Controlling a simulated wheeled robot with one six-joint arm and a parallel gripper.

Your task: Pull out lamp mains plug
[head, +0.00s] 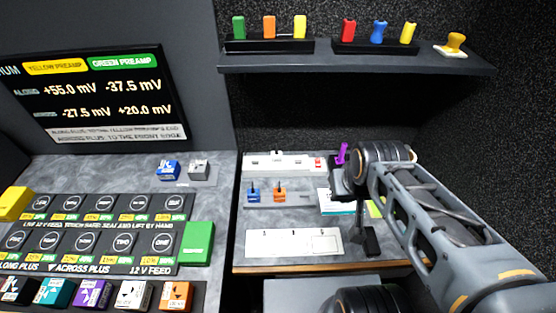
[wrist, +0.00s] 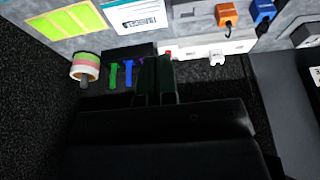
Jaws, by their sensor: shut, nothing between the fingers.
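A white mains strip (head: 262,166) lies at the back of the right-hand worktop, with a red switch (head: 318,162) at its right end. It also shows in the wrist view (wrist: 240,47). A small white plug (wrist: 217,58) stands in it there. Nearer are a blue plug (head: 253,194) and an orange plug (head: 279,195) on a grey strip; both show in the wrist view, orange (wrist: 227,14) and blue (wrist: 263,10). No label shows which is the lamp's. My gripper (wrist: 155,65) is shut and empty, apart from the white plug, with its tips near the strip's red end.
Green (wrist: 113,75), blue (wrist: 128,72) and purple (head: 342,152) upright pieces stand close to my gripper. A striped roll (wrist: 86,66) is beside them. A shelf (head: 350,63) with coloured pieces overhangs the worktop. A white panel (head: 270,243) lies at the front.

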